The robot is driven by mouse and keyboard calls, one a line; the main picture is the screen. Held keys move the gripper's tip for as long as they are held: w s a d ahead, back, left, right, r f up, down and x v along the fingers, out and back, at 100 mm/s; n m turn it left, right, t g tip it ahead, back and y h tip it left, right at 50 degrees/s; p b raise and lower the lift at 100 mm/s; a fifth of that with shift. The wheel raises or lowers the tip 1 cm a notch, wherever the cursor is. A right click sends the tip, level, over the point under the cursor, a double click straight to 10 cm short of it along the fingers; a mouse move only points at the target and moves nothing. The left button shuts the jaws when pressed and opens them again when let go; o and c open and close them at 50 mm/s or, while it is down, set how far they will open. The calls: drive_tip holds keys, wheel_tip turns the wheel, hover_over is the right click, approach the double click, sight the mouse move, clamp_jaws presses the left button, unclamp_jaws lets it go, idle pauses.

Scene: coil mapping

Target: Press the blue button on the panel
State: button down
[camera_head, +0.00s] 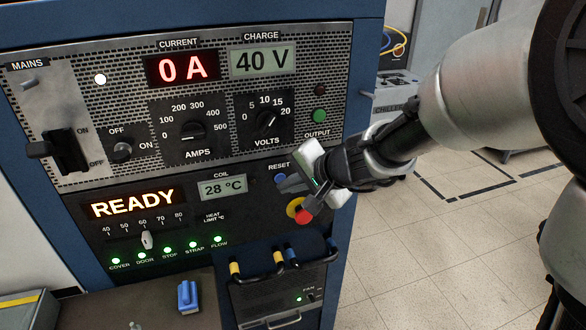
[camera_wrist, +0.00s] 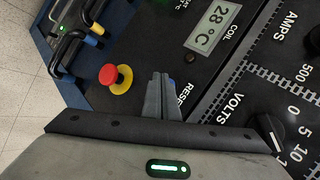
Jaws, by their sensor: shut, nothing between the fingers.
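The blue button (camera_head: 280,178) sits under the RESET label on the dark lower panel, right of the COIL display. In the wrist view a small bit of the blue button (camera_wrist: 173,81) shows beside my fingertips; the fingers hide the rest. My gripper (camera_head: 288,185) is shut and empty, with its grey fingertips right at the button. In the wrist view the shut fingers (camera_wrist: 160,78) point at the panel just beside the RESET label. I cannot tell whether they touch the button.
A red mushroom button (camera_wrist: 108,74) on a yellow collar (camera_wrist: 122,80) stands out close beside my fingers. A blue clip-like object (camera_head: 187,297) lies on the bench at lower left. The floor to the right is open.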

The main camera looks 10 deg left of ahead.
drive_tip(key=shift+s+d, duration=0.1)
drive_tip(key=shift+s, duration=0.1)
drive_tip(key=s+d, duration=0.1)
drive_tip(key=s+b, duration=0.1)
drive_tip(key=s, duration=0.1)
drive_tip(key=s+d, duration=0.1)
drive_tip(key=shift+s+d+b, duration=0.15)
drive_tip(key=shift+d+b, duration=0.15)
idle(0.7)
